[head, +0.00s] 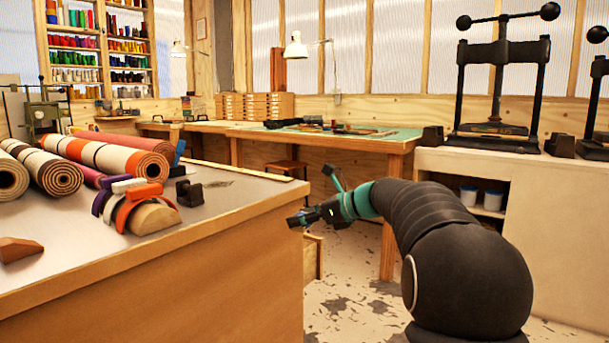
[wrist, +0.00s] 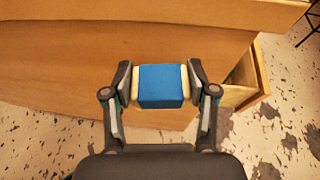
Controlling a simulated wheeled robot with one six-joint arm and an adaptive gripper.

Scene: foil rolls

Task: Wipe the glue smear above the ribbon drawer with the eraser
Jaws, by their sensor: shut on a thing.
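My gripper (wrist: 160,84) is shut on the eraser (wrist: 161,92), a blue block with cream ends, gripped by those ends in the wrist view. In the head view my gripper (head: 300,219) is by the right-hand corner of the wooden cabinet (head: 230,275), just below its top; the eraser cannot be made out there. An open drawer (head: 313,258) sticks out low on the cabinet's far side; in the wrist view a drawer (wrist: 242,88) stands open right of the eraser. I cannot tell whether it is the ribbon drawer. No glue smear can be made out; the eraser may hide part of the panel.
The cabinet top holds several rolls (head: 120,157), a wooden half-round block (head: 153,217) and a brown wedge (head: 18,249). A workbench (head: 360,143) stands behind, a white cabinet with a black press (head: 497,90) at right.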

